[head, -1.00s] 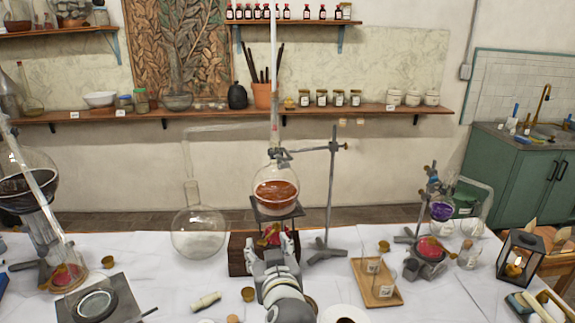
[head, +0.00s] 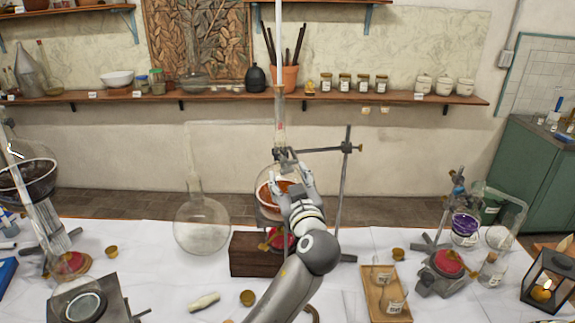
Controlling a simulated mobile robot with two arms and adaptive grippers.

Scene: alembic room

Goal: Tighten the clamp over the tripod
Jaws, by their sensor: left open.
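A dark metal clamp (head: 285,155) grips the neck of a round flask (head: 264,184) with orange-brown contents. Its rod runs right to a boss with a brass knob on an upright stand (head: 344,190). The tripod under the flask is mostly hidden behind my arm. My left gripper (head: 291,176) is in front of the flask, just below the clamp. Its fingers point up and stand apart, with nothing seen between them. I cannot tell whether they touch the flask. My right gripper is out of view.
A wooden tray (head: 374,300) with small glasses is to the right, beside a second stand with a purple flask (head: 465,226). A lantern (head: 546,280) stands far right.

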